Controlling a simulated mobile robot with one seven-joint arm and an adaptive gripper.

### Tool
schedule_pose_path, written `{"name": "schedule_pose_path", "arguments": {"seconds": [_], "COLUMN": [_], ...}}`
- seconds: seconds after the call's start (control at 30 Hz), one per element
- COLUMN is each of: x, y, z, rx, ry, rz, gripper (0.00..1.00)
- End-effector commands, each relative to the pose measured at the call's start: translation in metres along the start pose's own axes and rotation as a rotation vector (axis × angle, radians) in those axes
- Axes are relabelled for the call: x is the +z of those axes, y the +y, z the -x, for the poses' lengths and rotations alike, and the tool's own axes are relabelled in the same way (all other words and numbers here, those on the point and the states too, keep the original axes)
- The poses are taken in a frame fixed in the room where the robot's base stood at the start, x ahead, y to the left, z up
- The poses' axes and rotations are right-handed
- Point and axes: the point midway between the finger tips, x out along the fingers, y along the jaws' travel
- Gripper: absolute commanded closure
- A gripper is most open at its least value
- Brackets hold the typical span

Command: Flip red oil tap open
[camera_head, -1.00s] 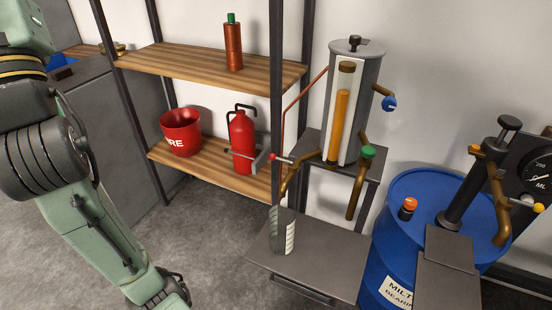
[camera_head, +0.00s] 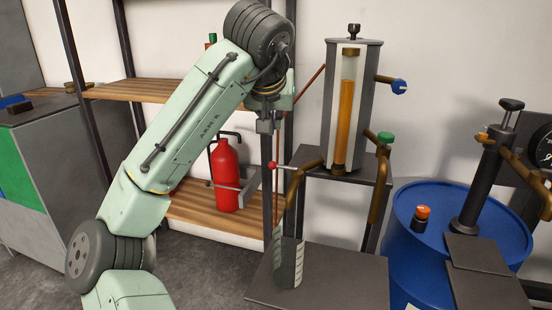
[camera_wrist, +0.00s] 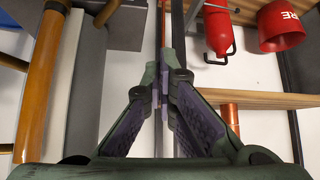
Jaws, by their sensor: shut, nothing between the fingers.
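The red oil tap (camera_head: 272,165) is a small red knob on a short lever. It joins a brass spout pipe (camera_head: 298,182) low on the oil dispenser (camera_head: 367,90). The dispenser has an amber sight glass. My gripper (camera_head: 268,126) is above the red knob in the head view, apart from it, near the shelf post. In the wrist view, my gripper (camera_wrist: 160,82) has its fingers together with nothing between them. The wrist view shows the sight glass (camera_wrist: 37,85) at left; I cannot make out the red knob there. A clear container (camera_head: 288,263) stands below the spout.
A shelf post (camera_head: 267,215) and a thin red line (camera_head: 312,80) run close to my gripper. A red fire extinguisher (camera_head: 227,175) stands on the lower shelf. A green tap (camera_head: 386,138) and a blue tap (camera_head: 399,87) stick out at right. A blue drum (camera_head: 470,215) is further right.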

Motion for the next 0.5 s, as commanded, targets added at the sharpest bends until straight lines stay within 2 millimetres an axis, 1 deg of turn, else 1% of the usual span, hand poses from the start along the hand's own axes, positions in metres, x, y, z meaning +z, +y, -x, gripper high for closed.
{"name": "schedule_pose_path", "arguments": {"seconds": [0.33, 0.43, 0.5], "x": [0.000, 0.000, 0.000], "y": [0.000, 0.000, -0.001], "z": [-0.001, -0.009, -0.019], "rx": [0.000, -0.001, -0.001], "ry": [0.000, -0.001, -0.001], "rz": [0.000, 0.000, 0.000], "gripper": [1.00, 1.00, 1.00]}}
